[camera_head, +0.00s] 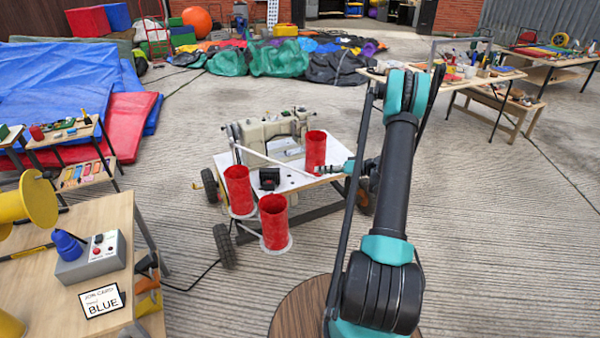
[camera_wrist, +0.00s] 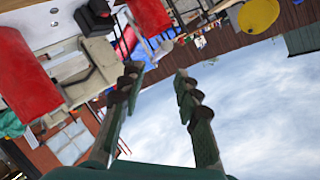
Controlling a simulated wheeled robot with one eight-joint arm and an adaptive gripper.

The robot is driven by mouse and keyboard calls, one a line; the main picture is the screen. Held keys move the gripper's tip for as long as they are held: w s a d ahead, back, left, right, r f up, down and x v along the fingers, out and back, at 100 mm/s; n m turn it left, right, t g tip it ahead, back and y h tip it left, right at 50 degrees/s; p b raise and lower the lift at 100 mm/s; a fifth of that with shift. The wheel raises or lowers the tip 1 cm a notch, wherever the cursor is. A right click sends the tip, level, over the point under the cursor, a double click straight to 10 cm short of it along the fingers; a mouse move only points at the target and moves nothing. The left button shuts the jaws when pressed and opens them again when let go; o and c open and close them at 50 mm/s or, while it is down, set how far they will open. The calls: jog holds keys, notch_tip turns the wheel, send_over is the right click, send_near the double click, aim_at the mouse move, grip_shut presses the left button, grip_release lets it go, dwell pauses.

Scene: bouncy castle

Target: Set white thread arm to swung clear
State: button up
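A cream sewing machine (camera_head: 268,132) stands on a white-topped wheeled cart (camera_head: 290,180). The machine (camera_wrist: 102,62) also shows there, tilted, left of the fingers. I cannot make out the thread arm there.
Red cylinders stand around the cart: one on its right (camera_head: 315,150), one on its left (camera_head: 239,190) and one in front (camera_head: 273,221). A black block (camera_head: 269,178) sits on the cart top. A wooden table (camera_head: 95,215) stands at left.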

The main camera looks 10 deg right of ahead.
aim_at(299, 171)
jog(key=x, duration=1.1)
jog(key=shift+a, duration=0.1)
grip_shut()
